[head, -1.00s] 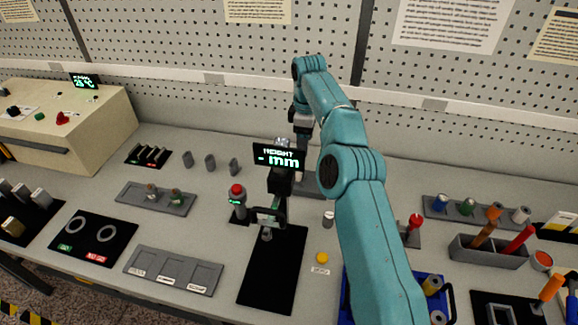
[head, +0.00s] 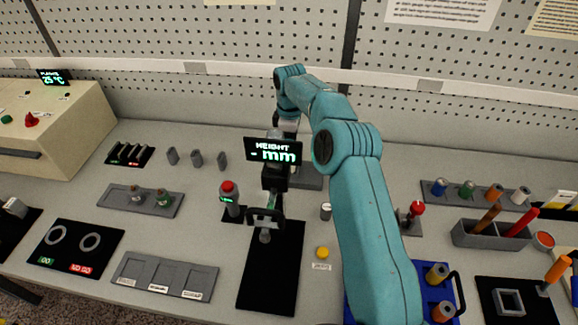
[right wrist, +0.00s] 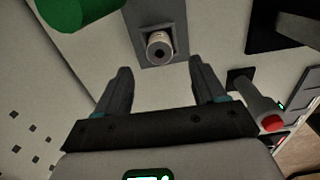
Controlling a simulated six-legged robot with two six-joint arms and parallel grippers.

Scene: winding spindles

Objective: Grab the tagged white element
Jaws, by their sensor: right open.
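In the head view a small white cylinder (head: 325,212) stands upright on the bench, right of the height gauge's display (head: 273,151). A white spool (head: 520,195) sits at the right end of the rear rack. I cannot read a tag on either. In the right wrist view a white cylinder (right wrist: 159,46) with a dark centre sits against a grey rectangular piece, beyond my right gripper's fingertips. I cannot tell which head-view item it is. My right gripper (right wrist: 160,80) is open, with nothing between its fingers. My left gripper is out of view.
A red-topped device (head: 229,196) stands left of the gauge, near a black mat (head: 270,285). A yellow button (head: 322,253) lies right of the mat. A blue tray (head: 415,290) and grey bin (head: 490,238) are at right. A green cylinder (right wrist: 80,10) is close in the wrist view.

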